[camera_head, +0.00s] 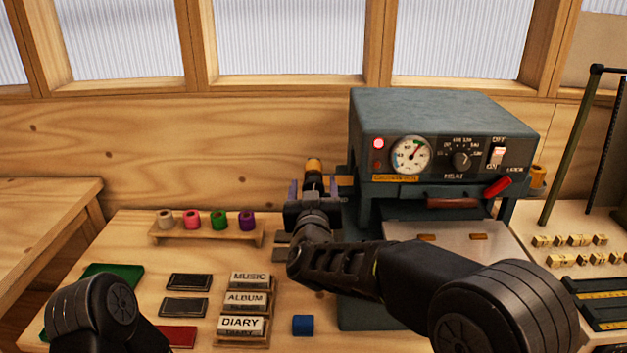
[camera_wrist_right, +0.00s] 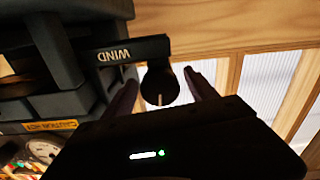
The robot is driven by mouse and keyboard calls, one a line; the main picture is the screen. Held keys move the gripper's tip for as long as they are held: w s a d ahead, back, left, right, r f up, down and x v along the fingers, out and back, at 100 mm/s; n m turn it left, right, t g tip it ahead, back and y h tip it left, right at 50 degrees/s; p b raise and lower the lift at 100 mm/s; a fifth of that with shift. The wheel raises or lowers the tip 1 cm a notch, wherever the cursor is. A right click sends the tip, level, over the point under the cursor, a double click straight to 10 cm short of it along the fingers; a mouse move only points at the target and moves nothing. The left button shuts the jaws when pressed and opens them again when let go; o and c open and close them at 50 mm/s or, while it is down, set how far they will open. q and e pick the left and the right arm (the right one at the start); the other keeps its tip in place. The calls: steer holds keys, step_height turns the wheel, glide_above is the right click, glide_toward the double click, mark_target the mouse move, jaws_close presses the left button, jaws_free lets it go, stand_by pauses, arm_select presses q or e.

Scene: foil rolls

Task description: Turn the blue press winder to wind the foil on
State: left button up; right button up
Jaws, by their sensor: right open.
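The blue-grey press (camera_head: 440,118) stands at the back of the bench. In the right wrist view, a bracket marked WIND (camera_wrist_right: 115,54) sticks out from its side and carries a dark round winder knob (camera_wrist_right: 160,88) with a pale line on it. My right gripper (camera_head: 315,190) is at the press's left side, and its fingers also show in the wrist view (camera_wrist_right: 162,95). It is open, with one finger on each side of the knob; I cannot tell whether they touch it. A gold foil roll (camera_head: 314,166) shows just behind the gripper. My left gripper is out of view.
A wooden rack (camera_head: 207,236) holds several coloured foil rolls. Title blocks (camera_head: 246,299), dark pads (camera_head: 188,282) and a small blue block (camera_head: 303,325) lie on the bench. The press bed (camera_head: 450,252) is behind my right arm. Brass type pieces (camera_head: 570,240) lie at right.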

steer(key=shift+w, duration=0.9)
steer(key=shift+c, duration=0.5)
steer(key=c, duration=1.3)
steer(key=shift+f, duration=0.1)
